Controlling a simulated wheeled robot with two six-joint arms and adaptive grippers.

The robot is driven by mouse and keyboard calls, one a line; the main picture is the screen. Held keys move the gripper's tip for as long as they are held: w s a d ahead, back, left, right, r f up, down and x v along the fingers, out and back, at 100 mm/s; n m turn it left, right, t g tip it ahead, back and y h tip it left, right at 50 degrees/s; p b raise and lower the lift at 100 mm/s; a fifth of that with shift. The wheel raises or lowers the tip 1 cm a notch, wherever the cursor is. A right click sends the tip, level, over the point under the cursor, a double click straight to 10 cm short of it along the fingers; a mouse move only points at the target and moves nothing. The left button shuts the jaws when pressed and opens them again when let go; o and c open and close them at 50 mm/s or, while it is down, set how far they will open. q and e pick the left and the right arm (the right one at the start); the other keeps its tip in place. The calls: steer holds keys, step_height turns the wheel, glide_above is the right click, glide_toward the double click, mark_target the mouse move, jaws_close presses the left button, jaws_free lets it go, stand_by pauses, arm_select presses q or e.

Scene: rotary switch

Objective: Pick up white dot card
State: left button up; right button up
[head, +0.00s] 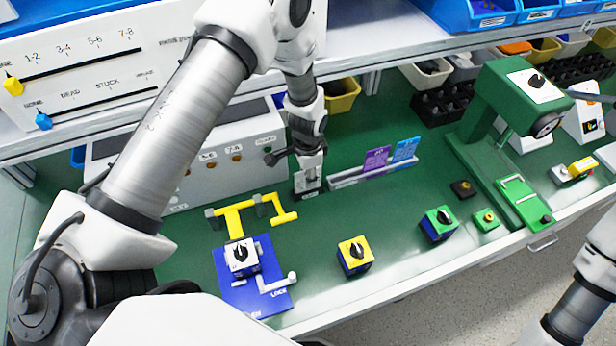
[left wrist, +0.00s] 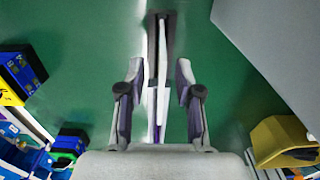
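A light grey card rack (head: 345,179) stands on the green bench, with a purple card (head: 377,159) and a blue card (head: 405,149) upright in its right part. My left gripper (head: 308,188) points down at the rack's left end. The left wrist view shows its two fingers (left wrist: 161,95) apart, with clear gaps on both sides of a thin white strip (left wrist: 162,70) seen edge-on. This strip looks like a white card in the rack; its face and dots are hidden. My right gripper is out of view; only part of the right arm shows at lower right.
A white panel box (head: 215,165) stands left of the gripper. A yellow bin (head: 342,96) is behind it. Yellow pipework (head: 240,210), a yellow switch block (head: 355,255) and a green switch block (head: 438,223) stand in front. A green press (head: 490,120) is at right.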

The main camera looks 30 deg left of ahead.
arm_select(q)
step_height(320, 180, down, 3)
steer(key=shift+w+f, duration=0.1)
steer(key=shift+w, duration=0.05)
jaws_close()
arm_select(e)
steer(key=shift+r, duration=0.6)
